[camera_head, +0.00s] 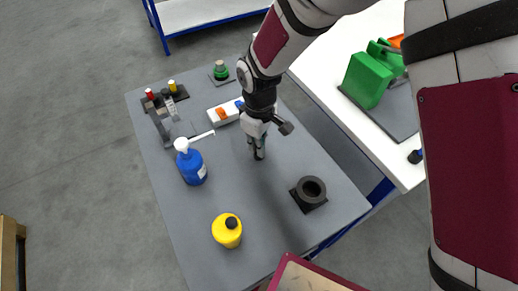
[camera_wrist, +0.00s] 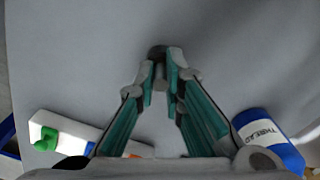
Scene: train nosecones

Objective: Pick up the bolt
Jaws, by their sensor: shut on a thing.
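My gripper (camera_head: 258,152) points down over the middle of the grey table (camera_head: 290,240). In the wrist view, my gripper (camera_wrist: 161,78) has its fingertips closed around the bolt (camera_wrist: 157,52). The bolt's dark rounded end shows just beyond the fingertips, and a grey part of it shows between the fingers. The rest of the bolt is hidden by the fingers. In the head view the bolt is too small and covered to make out. I cannot tell whether it touches the table.
A blue bottle (camera_head: 191,166), a yellow bottle (camera_head: 227,231) and a black ring-shaped block (camera_head: 310,193) stand around my gripper. A white block with coloured parts (camera_head: 226,112) lies behind it. A white table with a green part (camera_head: 367,80) is at the right.

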